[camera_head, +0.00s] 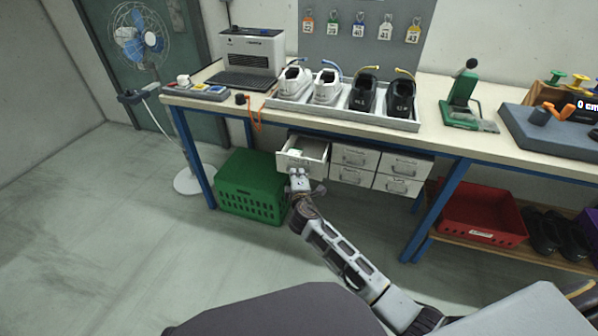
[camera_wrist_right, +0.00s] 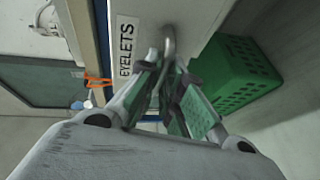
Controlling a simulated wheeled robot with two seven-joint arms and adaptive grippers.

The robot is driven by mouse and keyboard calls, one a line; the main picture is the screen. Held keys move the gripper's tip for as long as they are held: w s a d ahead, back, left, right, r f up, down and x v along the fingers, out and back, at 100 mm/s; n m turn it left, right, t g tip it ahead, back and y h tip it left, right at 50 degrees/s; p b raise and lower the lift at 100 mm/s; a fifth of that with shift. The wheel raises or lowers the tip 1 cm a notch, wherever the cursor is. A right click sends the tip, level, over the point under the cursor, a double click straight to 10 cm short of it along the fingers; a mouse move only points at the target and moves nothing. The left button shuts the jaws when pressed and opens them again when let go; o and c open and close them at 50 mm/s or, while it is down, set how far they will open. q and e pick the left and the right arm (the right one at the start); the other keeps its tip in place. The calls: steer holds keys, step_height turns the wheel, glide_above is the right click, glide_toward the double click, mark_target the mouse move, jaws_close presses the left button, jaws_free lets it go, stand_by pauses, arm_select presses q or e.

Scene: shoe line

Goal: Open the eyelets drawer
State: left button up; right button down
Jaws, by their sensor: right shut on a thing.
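The eyelets drawer (camera_head: 291,161) is the upper left one in a white drawer unit under the bench, and it stands pulled out, with its open top showing. Its front with the label EYELETS (camera_wrist_right: 126,50) shows in the right wrist view. My right gripper (camera_head: 299,178) is at the front of this drawer. In the right wrist view its fingers (camera_wrist_right: 168,88) are shut on the metal drawer handle (camera_wrist_right: 168,42). Small pale contents show inside the drawer, too small to make out. My left gripper is not in view.
The other drawers (camera_head: 352,157) are closed. A green crate (camera_head: 250,190) stands on the floor just left of the open drawer. The bench (camera_head: 440,128) carries a tray of shoes (camera_head: 345,110). A red bin (camera_head: 480,218) sits on the lower shelf at right.

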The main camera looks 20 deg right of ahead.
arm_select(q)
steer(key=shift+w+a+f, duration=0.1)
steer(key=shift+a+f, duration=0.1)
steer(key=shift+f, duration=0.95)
arm_select(e)
steer(key=s+a, duration=0.3)
steer(key=s, duration=0.2)
steer(key=shift+s+a, duration=0.2)
steer(key=shift+a, duration=0.1)
steer(key=c, duration=1.6)
jaws_free()
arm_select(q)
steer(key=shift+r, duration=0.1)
arm_select(e)
steer(key=shift+o, duration=0.2)
steer(key=shift+r, duration=0.15)
